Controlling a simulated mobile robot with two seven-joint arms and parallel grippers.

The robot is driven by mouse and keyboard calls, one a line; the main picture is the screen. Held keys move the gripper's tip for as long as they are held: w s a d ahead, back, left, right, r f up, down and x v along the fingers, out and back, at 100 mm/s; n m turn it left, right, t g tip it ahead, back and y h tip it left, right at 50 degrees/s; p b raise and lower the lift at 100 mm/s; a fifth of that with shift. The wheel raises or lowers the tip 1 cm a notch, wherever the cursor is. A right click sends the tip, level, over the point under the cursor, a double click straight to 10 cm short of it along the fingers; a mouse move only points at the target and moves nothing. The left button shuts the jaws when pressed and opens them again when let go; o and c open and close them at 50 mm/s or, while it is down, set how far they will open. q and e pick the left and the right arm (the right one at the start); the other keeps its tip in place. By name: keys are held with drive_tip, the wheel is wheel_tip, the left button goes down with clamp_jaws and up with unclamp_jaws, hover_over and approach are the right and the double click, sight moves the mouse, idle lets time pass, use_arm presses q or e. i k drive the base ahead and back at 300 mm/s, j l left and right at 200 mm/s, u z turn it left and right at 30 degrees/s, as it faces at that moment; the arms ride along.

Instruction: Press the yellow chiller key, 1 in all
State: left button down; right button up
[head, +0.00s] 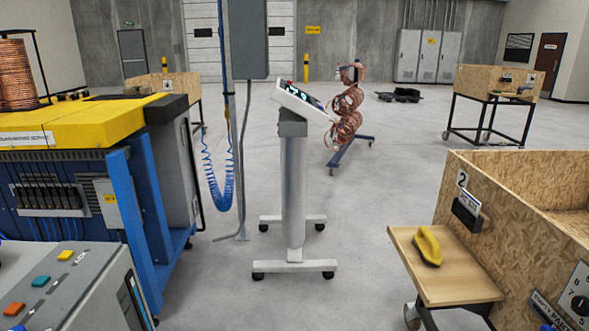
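A grey console (85,285) stands at the lower left, cut off by the picture edge. Its sloped top carries a yellow key (67,256) nearest the far edge, then a teal key (41,281) and an orange key (14,309). The printed labels beside them are too small to read, so I cannot tell from lettering which one is the chiller key; the yellow one is the only yellow key I see there. Nothing covers it. Neither of my grippers is in view.
A blue and yellow machine (90,125) stands behind the console. A white pedestal with a tilted display (300,100) stands mid-floor. A wooden crate cart (520,215) at right has a shelf holding a yellow object (428,246). The floor between is mostly clear.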

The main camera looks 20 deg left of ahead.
sight(65, 256)
drive_tip(key=i+u, duration=0.4)
drive_tip(key=i+l+u, duration=0.15)
drive_tip(key=u, duration=0.3)
drive_tip(key=i+l+u, duration=0.25)
drive_tip(key=u, duration=0.15)
drive_tip(key=i+l+u, duration=0.3)
drive_tip(key=i+l, duration=0.15)
